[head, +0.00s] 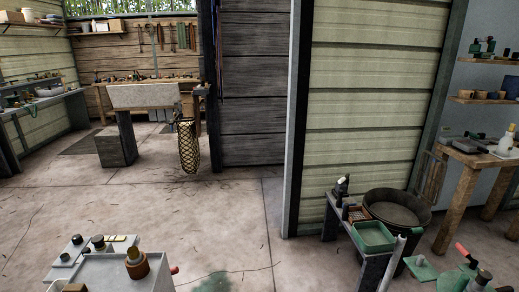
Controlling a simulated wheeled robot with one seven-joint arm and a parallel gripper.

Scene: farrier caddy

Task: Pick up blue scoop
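I cannot make out a blue scoop anywhere in the head view. My gripper is not in view.
A low bench (372,268) at the right holds a green tray (373,237), beside a dark round tub (398,207). A grey caddy-like box (105,272) with bottles stands front left. A wooden table (470,170) is far right. A wall (370,100) divides the rooms; the middle floor is clear.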

